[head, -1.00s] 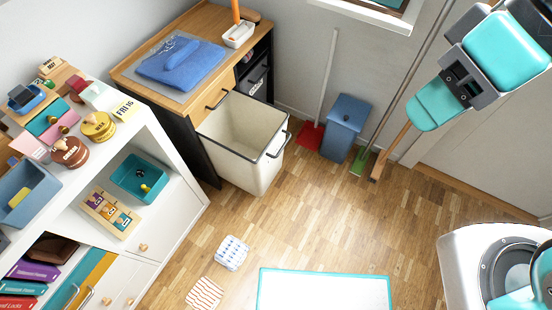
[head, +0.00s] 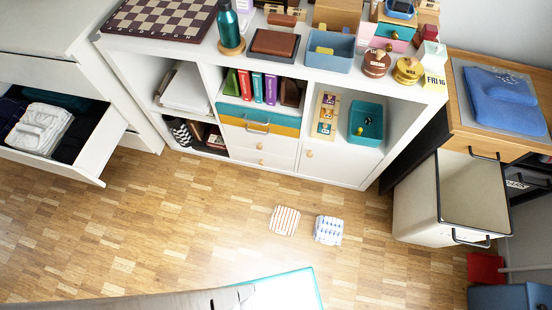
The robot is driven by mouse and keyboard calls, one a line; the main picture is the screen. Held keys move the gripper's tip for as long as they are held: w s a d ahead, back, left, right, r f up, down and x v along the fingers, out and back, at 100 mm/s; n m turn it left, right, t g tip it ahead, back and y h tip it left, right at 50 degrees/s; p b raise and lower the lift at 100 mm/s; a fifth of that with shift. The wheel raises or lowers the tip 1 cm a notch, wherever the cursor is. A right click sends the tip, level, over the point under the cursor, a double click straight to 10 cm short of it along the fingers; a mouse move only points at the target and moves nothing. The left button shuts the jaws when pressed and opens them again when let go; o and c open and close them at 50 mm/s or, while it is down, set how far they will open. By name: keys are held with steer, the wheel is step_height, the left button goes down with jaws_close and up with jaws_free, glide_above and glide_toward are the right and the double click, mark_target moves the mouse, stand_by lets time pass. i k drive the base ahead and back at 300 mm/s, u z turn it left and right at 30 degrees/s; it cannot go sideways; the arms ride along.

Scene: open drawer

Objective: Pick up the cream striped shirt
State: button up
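A small folded cream cloth with orange-red stripes (head: 284,221), which looks like the cream striped shirt, lies flat on the wooden floor in front of the white shelf unit. A second folded cloth, white with blue marks (head: 328,230), lies just to its right, with a narrow gap between them. Nothing covers either cloth. My gripper is not in view, so its state and its place relative to the shirt do not show.
An open drawer (head: 116,143) with folded clothes juts out at left. A white shelf unit (head: 378,152) stands behind the cloths. A cream pull-out bin (head: 415,206) is at right. A white teal-edged panel (head: 290,290) is at bottom centre. Floor around the cloths is clear.

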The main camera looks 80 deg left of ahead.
mark_target(284, 221)
steer(key=u, duration=0.35)
steer(key=k, duration=0.65)
steer(key=u, duration=1.15)
steer(key=k, duration=0.7)
steer(key=u, duration=1.7)
steer(key=i, duration=1.6)
steer(key=z, duration=1.3)
steer(key=i, duration=0.5)
steer(key=z, duration=0.5)
